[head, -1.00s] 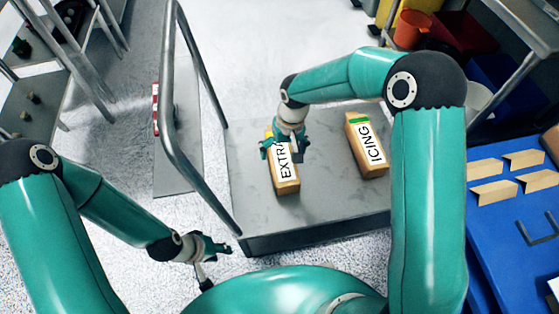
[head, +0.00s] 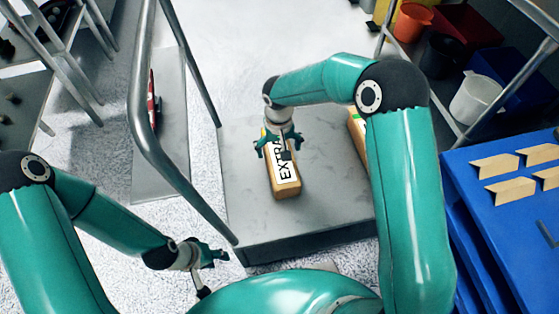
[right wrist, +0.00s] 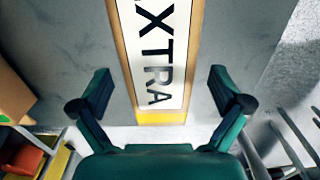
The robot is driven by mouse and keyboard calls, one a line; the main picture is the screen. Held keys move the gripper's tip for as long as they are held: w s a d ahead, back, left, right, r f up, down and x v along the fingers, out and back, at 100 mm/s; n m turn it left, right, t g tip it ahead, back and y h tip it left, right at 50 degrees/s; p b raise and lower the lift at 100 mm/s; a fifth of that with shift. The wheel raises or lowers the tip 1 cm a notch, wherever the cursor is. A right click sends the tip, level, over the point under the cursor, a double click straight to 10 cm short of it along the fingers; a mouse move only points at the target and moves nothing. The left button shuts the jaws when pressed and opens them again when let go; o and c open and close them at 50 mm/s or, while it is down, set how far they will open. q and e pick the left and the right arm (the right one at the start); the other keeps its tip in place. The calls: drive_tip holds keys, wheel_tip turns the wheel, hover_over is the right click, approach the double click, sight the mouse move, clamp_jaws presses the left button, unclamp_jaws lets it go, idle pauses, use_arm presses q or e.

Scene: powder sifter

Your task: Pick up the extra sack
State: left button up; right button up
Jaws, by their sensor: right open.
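The extra sack (head: 284,178) is a tan block-shaped bag with a white "EXTRA" label, lying on the grey cart platform in the head view. In the right wrist view the sack (right wrist: 155,50) runs between the two fingers, with clear gaps on both sides. My right gripper (head: 279,147) is open above the far end of the sack, its fingers on either side; it also shows in the right wrist view (right wrist: 160,92). My left gripper (head: 215,255) is off the cart's near left corner, empty; its finger opening is hard to make out.
The icing sack (head: 357,127) is mostly hidden behind my right arm. The grey cart platform (head: 240,200) has a metal handle rail (head: 140,110) on its left. A blue table (head: 480,240) with tan pieces stands at right. Buckets (head: 475,98) are at the back right.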

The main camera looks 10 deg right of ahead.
drive_tip(key=f, duration=0.2)
drive_tip(key=f+b, duration=0.1)
drive_tip(key=f, duration=0.2)
drive_tip(key=shift+s+d+f+b, duration=0.1)
drive_tip(key=shift+s+f+b, duration=0.2)
drive_tip(key=shift+b, duration=0.05)
drive_tip(key=c, duration=1.5)
drive_tip(key=shift+r, duration=0.15)
drive_tip(key=shift+c, duration=0.3)
